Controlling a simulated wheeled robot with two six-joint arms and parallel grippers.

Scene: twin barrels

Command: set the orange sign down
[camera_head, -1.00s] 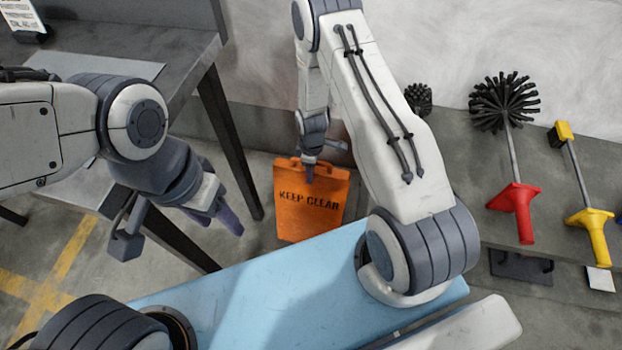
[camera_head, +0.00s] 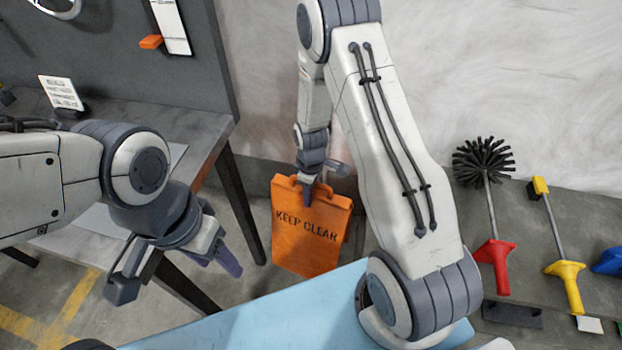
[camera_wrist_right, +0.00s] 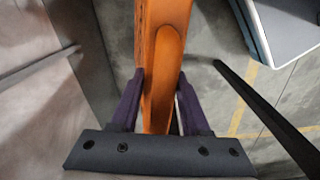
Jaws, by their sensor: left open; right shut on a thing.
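The orange sign (camera_head: 309,237) reads "KEEP CLEAR" and hangs upright, slightly tilted, below my right gripper (camera_head: 308,190) in the head view. My right gripper is shut on its top edge. In the right wrist view the sign (camera_wrist_right: 163,60) runs between the two purple fingers of the right gripper (camera_wrist_right: 160,105). The sign's lower edge is near the blue surface; I cannot tell whether it touches the floor. My left gripper (camera_head: 215,262) is open and empty, at the left beside the dark table.
A dark table (camera_head: 150,112) with a card (camera_head: 61,93) stands at the left. A light blue surface (camera_head: 270,320) lies in front. A grey ledge at the right holds a black brush with a red handle (camera_head: 495,260) and a yellow-handled tool (camera_head: 567,280). Floor shows left of the sign.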

